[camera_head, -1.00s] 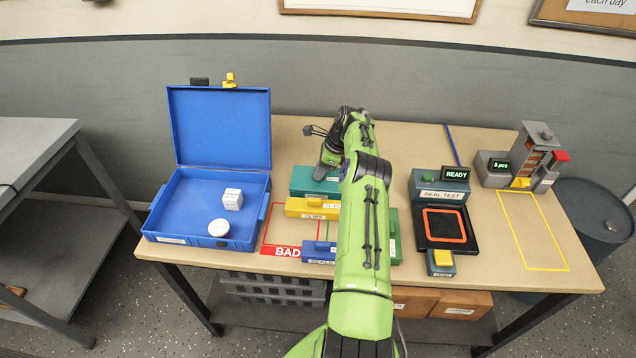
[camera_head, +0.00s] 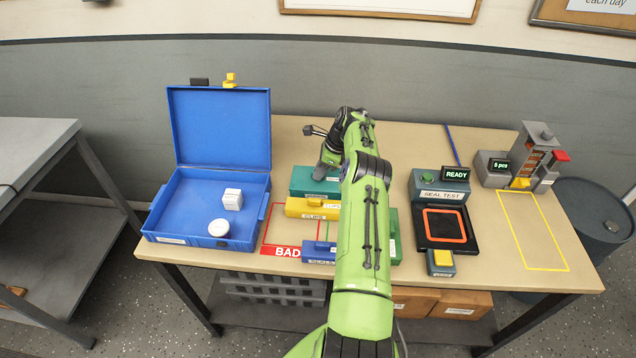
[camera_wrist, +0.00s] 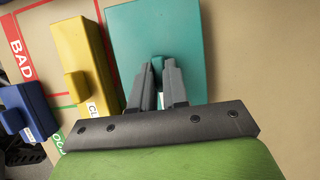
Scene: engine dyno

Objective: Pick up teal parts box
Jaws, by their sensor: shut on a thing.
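The teal parts box (camera_head: 312,181) sits on the bench behind the yellow box, partly hidden by my green arm in the head view. In the wrist view the teal box (camera_wrist: 150,35) fills the upper middle, with its small knob between my fingers. My gripper (camera_wrist: 158,72) is shut on that knob. In the head view my gripper (camera_head: 330,160) is over the teal box, and its fingers are hard to make out. I cannot tell whether the box is clear of the bench.
A yellow box (camera_head: 312,208), a blue box (camera_head: 318,250) and a green box (camera_head: 394,240) stand close by. An open blue case (camera_head: 160,215) is at the left. The seal test station (camera_head: 420,240) is at the right. Bare bench lies behind the teal box.

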